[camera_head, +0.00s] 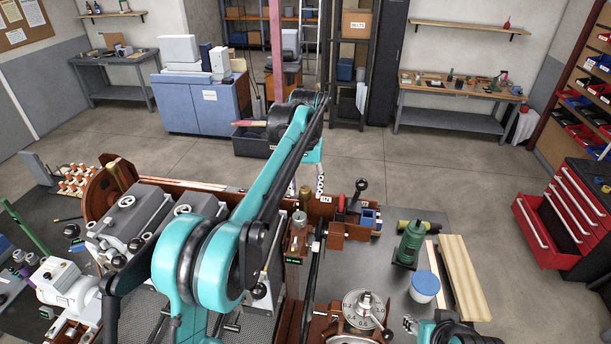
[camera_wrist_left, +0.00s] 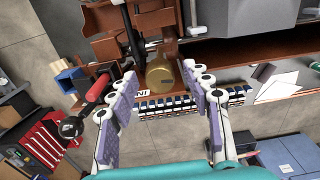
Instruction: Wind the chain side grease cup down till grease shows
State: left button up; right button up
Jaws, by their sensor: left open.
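A round brass cup (camera_wrist_left: 160,72), which looks like the grease cup, stands by a brown rail in the left wrist view. A brass cylinder (camera_head: 299,217) below my left gripper in the head view looks like the same cup. My left gripper (camera_head: 307,186) points down at the end of the teal arm. Its two pads stand wide apart in the left wrist view (camera_wrist_left: 158,85), with the cup between and beyond them. I see no contact with the cup. I cannot make out any grease. My right gripper is not visible.
A black-knobbed lever (camera_head: 360,186) stands right of the cup. A green bottle-shaped item (camera_head: 410,243), a blue-lidded tub (camera_head: 424,286) and wooden boards (camera_head: 460,278) lie further right. A round numbered dial (camera_head: 362,311) is at the front. Grey machine housings (camera_head: 135,222) stand left.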

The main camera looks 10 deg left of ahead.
aim_at(306, 189)
pick_arm(q)
notch_tip(306, 189, up, 11)
jog(key=shift+r, duration=0.15)
dwell(0.7)
notch_tip(306, 189, down, 4)
jog(key=n+p, duration=0.2)
jog(key=n, duration=0.1)
jog(key=n+p, duration=0.1)
jog(key=shift+d+r+n+p, duration=0.1)
jog(key=shift+r+n+p, duration=0.15)
jog(key=shift+n+p, duration=0.05)
notch_tip(306, 189, down, 7)
jog(key=shift+f+p, duration=0.1)
jog(key=shift+p, duration=0.35)
jog(key=shift+f, duration=0.4)
jog(key=shift+c, duration=0.2)
grip_shut()
